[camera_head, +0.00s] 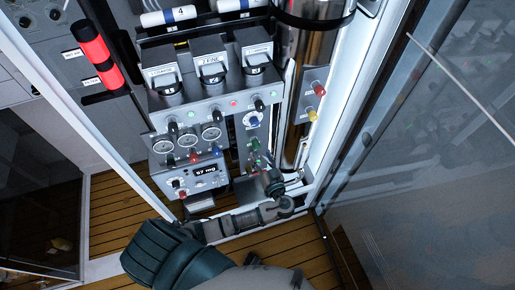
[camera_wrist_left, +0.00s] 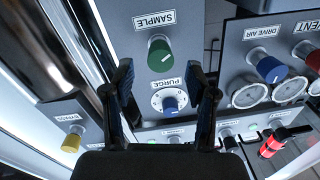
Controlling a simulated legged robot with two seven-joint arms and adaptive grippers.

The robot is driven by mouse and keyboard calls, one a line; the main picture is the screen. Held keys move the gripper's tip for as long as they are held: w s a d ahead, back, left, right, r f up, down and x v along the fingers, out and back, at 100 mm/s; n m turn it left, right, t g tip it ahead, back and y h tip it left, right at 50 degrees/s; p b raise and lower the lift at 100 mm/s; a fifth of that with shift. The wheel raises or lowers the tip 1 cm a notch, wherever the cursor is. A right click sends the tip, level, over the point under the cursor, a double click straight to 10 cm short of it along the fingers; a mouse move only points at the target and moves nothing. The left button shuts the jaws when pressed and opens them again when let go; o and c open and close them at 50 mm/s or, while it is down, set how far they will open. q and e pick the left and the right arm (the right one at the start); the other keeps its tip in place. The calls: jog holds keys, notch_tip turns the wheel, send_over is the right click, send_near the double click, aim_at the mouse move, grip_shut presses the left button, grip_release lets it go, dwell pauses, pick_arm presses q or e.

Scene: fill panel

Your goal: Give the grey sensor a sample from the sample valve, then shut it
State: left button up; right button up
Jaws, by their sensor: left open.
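The sample valve is a green knob (camera_wrist_left: 160,54) under an upside-down SAMPLE label in the left wrist view. In the head view a small green knob (camera_head: 255,143) shows on the narrow panel. My left gripper (camera_wrist_left: 161,72) is open and empty, its fingers pointing at the panel on either side of the line to the green knob; contact cannot be told. In the head view the left gripper (camera_head: 268,176) is in front of the panel's lower end, below the green knob. I cannot pick out the grey sensor with certainty. My right gripper is not in view.
A blue PURGE knob (camera_wrist_left: 170,103) sits close to the sample knob. A DRIVE AIR knob (camera_wrist_left: 271,69), gauges (camera_wrist_left: 250,95) and a yellow knob (camera_wrist_left: 71,142) flank it. A display (camera_head: 206,171) reads 57 mg. The cabinet's white frame (camera_head: 335,115) stands to the right.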

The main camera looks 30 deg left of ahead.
aim_at(257, 149)
pick_arm(q)
jog(key=shift+x, duration=1.95)
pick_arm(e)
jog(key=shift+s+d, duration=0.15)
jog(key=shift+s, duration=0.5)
pick_arm(q)
grip_shut()
